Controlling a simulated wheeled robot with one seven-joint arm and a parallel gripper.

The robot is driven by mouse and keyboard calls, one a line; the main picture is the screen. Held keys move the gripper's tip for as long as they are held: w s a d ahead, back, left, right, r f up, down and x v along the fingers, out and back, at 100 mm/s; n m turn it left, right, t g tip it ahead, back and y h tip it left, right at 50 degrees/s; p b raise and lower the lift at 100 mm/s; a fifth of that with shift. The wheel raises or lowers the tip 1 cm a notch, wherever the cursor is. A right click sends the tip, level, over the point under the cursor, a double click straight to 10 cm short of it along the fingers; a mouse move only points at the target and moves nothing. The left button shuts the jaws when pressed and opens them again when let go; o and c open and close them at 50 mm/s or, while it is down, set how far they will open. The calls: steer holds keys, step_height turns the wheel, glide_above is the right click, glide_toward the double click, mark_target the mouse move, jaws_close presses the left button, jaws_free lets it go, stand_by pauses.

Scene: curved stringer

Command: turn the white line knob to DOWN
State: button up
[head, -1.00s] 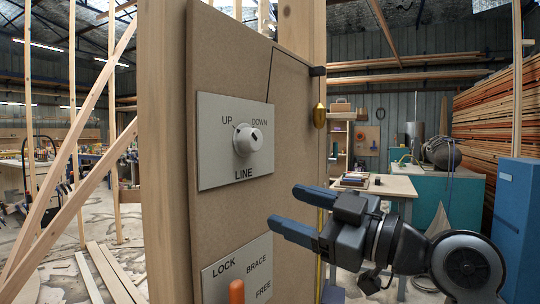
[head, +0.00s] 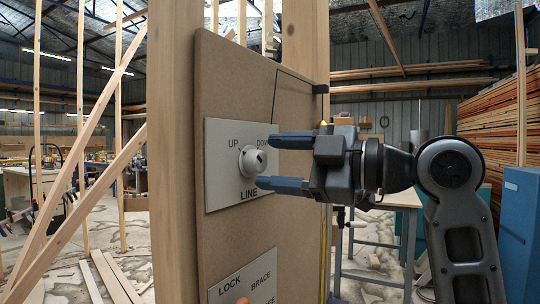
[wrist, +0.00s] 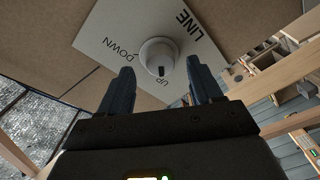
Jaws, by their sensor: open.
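The white line knob (head: 249,162) sits on a pale plate (head: 222,190) marked UP, DOWN and LINE. In the head view a small nub on the knob points up-left towards UP, and a dark mark shows on its face. In the wrist view the knob (wrist: 156,52) has its dark mark on the side towards the UP label. My gripper (head: 268,163) is open in front of the knob, one finger above and one below its level. In the wrist view its fingers (wrist: 160,66) flank the knob's line, with the knob beyond them; contact is not visible.
Below on the same brown board (head: 285,225) is a second plate (head: 245,277) marked LOCK, BRACE and FREE, with an orange handle just at the frame edge. A wooden post (head: 173,150) stands left of the board. A table (head: 400,195) stands behind my arm.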

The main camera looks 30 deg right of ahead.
steer(key=shift+x, duration=0.95)
steer(key=shift+c, duration=0.2)
steer(key=c, duration=1)
